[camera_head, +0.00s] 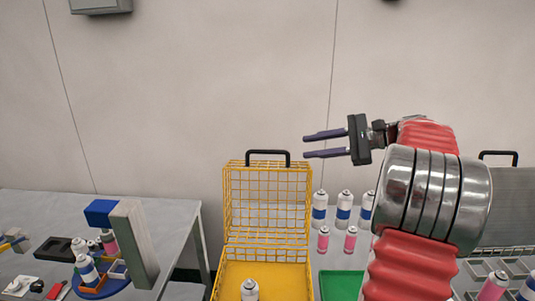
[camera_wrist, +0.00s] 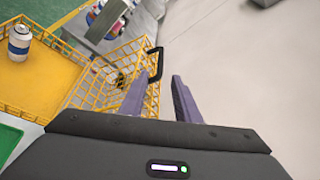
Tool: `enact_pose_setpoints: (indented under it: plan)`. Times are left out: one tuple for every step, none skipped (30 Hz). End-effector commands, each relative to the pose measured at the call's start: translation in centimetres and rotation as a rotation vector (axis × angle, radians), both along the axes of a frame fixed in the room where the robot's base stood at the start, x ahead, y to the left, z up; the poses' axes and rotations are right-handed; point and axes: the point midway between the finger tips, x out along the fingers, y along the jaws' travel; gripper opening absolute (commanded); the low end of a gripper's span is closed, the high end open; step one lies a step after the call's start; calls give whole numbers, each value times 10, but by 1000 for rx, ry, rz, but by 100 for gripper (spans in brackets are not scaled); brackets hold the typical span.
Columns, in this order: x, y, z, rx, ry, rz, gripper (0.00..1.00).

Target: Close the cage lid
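The cage is yellow wire with a solid yellow floor (camera_head: 276,273). Its lid (camera_head: 267,203) stands open and upright at the back, with a black handle (camera_head: 267,153) along its top edge. One can (camera_head: 250,289) stands inside the cage; the can also shows in the wrist view (camera_wrist: 19,42). My gripper (camera_head: 304,145) is in the air to the right of the lid's handle, level with it and pointing left. Its two purple fingers are apart, with nothing between them. In the wrist view, my gripper (camera_wrist: 158,82) has the lid handle (camera_wrist: 155,65) near its fingertips, seemingly not touching.
Several cans (camera_head: 344,207) stand on the table right of the cage, near a green tray (camera_head: 341,285). A grey case (camera_head: 506,205) stands far right. A crimping machine (camera_head: 134,243) is on the left table (camera_head: 172,213).

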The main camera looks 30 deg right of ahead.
Motion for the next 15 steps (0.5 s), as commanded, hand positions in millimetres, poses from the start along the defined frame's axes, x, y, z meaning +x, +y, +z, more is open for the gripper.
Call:
enact_pose_setpoints:
  plan:
    - [0, -2, 1, 2, -3, -2, 29]
    - [0, -2, 1, 3, -3, -2, 29]
    - [0, -2, 1, 3, -3, -2, 29]
    - [0, -2, 1, 3, -3, -2, 29]
    - [0, -2, 1, 2, -3, -2, 29]
    - [0, -2, 1, 2, -2, -2, 29]
    - [0, -1, 1, 2, -2, -2, 29]
    - [0, -1, 1, 2, -2, -2, 29]
    - [0, -1, 1, 2, -2, -2, 29]
    - [0, -1, 0, 2, -2, -2, 29]
    - [0, -1, 0, 2, -2, -2, 29]
    - [1, 0, 0, 2, -1, -1, 29]
    - [2, 1, -1, 2, -1, -1, 29]
    - [3, 2, -1, 2, -1, -1, 29]
    - [5, 3, -2, 2, -1, -1, 29]
